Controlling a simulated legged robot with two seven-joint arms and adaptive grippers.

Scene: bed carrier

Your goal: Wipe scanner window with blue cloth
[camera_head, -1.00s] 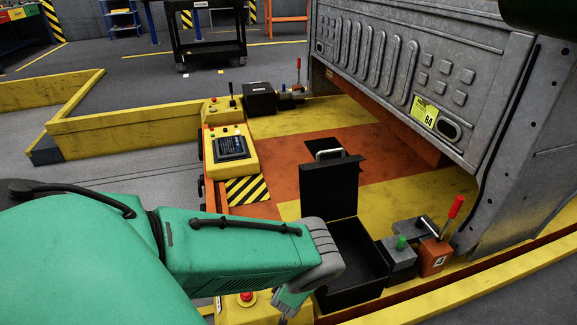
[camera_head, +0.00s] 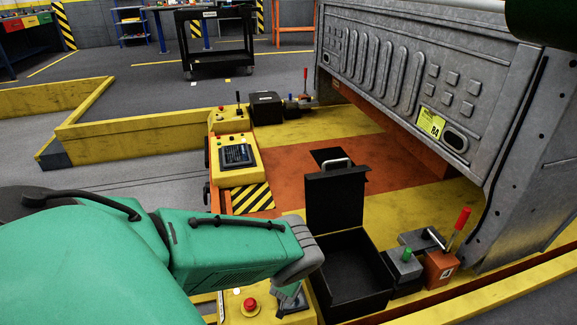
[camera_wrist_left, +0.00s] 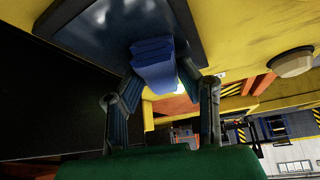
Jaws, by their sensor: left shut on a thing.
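My left gripper (camera_head: 288,296) comes in from the left in the head view, pointing down over a yellow console at the bottom edge. In the left wrist view its fingers (camera_wrist_left: 157,90) are shut on a folded blue cloth (camera_wrist_left: 153,62). The scanner window (camera_wrist_left: 105,28) is a dark, bluish, smudged panel in the yellow housing. The cloth overlaps its edge in that view; I cannot tell whether they touch. In the head view the window (camera_head: 296,304) shows partly beside the gripper, and the cloth is hidden. My right gripper is not in view.
An open black case (camera_head: 352,270) stands right of the gripper, lid raised. A red button (camera_head: 250,305) is left of it. A grey box with green knob (camera_head: 405,263) and a red-handled lever (camera_head: 458,225) are further right. A large grey metal carrier (camera_head: 420,75) overhangs the back right.

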